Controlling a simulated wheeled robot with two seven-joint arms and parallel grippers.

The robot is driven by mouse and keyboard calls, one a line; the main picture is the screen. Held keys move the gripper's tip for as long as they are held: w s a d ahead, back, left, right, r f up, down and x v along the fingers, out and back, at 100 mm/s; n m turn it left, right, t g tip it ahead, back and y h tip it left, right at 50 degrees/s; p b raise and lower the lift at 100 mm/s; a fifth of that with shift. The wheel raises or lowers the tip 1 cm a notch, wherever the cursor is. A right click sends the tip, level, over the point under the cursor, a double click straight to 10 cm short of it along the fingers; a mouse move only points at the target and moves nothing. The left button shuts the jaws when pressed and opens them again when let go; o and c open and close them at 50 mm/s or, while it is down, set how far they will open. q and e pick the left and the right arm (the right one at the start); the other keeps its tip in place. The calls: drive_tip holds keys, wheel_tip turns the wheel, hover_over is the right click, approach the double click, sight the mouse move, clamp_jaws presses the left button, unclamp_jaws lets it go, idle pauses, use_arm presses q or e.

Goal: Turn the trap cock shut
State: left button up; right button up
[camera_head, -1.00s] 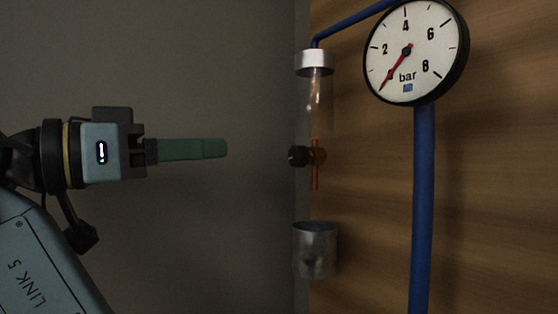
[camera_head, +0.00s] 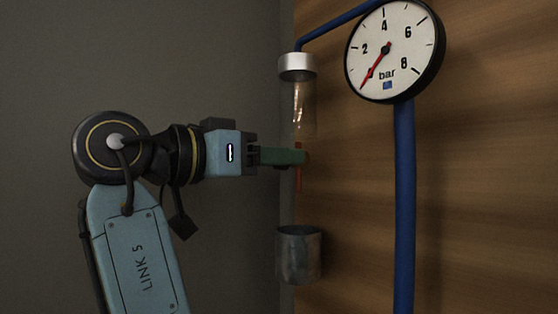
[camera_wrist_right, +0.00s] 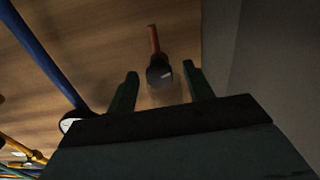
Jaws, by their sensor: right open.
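The trap cock sits below a clear glass trap (camera_head: 303,105). In the head view its orange lower stem (camera_head: 298,181) shows, and the fingers hide its black knob. In the right wrist view the dark knob (camera_wrist_right: 159,73) lies between the two fingertips, with the orange-red stem (camera_wrist_right: 153,40) beyond it. My right gripper (camera_head: 303,157) reaches in from the left, level, with its green fingers at the cock. It is open around the knob, with a gap on each side in the wrist view (camera_wrist_right: 160,82). My left gripper is not in view.
A metal cup (camera_head: 299,255) hangs below the cock. A round bar gauge (camera_head: 394,48) stands at upper right on a thick blue pipe (camera_head: 403,200). A thin blue pipe (camera_head: 335,27) runs to the trap's metal cap (camera_head: 297,64). A wooden panel (camera_head: 480,190) is behind.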

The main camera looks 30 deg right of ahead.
drive_tip(key=c, duration=1)
drive_tip(key=shift+m+b, duration=0.85)
drive_tip(key=shift+m, duration=1.05)
drive_tip(key=o, duration=1)
